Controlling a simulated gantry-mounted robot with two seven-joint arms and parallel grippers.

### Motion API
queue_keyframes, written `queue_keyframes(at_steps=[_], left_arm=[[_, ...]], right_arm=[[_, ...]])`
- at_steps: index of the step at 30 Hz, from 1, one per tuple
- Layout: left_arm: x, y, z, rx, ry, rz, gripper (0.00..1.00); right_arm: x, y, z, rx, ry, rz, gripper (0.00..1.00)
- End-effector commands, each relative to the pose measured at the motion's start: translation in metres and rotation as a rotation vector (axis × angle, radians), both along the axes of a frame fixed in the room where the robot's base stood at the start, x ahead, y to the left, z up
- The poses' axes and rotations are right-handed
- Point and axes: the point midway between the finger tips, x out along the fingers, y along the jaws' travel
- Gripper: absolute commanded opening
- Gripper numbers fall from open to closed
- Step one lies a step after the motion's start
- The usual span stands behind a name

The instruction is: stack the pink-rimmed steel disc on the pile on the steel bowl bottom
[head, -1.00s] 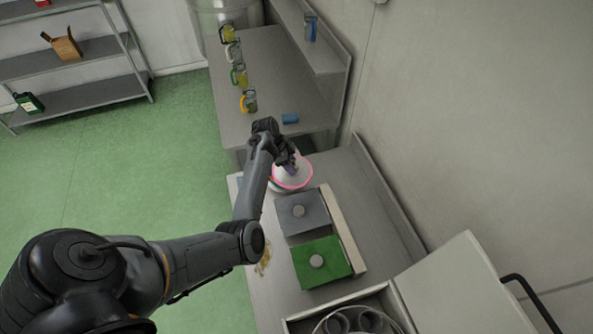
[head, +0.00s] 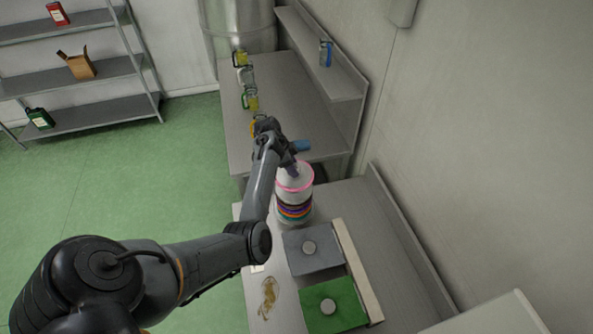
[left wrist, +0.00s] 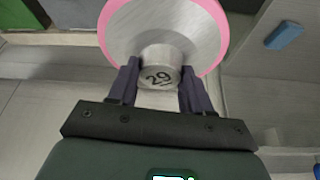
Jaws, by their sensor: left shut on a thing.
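The pink-rimmed steel disc (head: 302,181) is in my left gripper (head: 290,166), directly above the pile (head: 294,208) of coloured rings in the head view. In the left wrist view the gripper (left wrist: 157,92) is shut on the disc's steel knob, marked 29, and the pink rim (left wrist: 217,40) shows around the brushed face. From the head view I cannot tell whether the disc touches the pile or hangs just over it. The steel bowl under the pile is not clear to see. My right gripper is not in view.
Grey (head: 316,262) and green (head: 338,318) blocks with round knobs lie in front of the pile. A blue block (head: 302,146) lies behind it, and several oil jugs (head: 251,98) line the far table. A raised ledge (head: 405,235) runs along the wall side.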

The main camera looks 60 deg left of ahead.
Motion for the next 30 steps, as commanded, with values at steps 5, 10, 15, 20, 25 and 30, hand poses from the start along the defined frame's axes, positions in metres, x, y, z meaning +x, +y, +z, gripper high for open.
queue_keyframes(at_steps=[5,10,15,20,25,30], left_arm=[[0.006,-0.004,-0.004,0.000,0.000,-0.007,0.38],[0.007,-0.005,-0.004,0.001,0.000,-0.009,0.38],[0.007,-0.005,-0.004,0.000,-0.001,-0.009,0.38],[0.007,-0.005,-0.008,-0.001,-0.001,-0.009,0.38],[0.007,-0.005,-0.012,-0.001,-0.002,-0.009,0.38],[0.007,-0.005,-0.017,-0.001,-0.002,-0.009,0.38]], right_arm=[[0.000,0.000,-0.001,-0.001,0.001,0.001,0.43],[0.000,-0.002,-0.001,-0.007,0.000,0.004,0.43],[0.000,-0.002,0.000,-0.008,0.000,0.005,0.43],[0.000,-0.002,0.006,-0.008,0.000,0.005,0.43],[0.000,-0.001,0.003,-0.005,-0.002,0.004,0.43],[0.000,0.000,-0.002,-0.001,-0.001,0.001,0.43]])
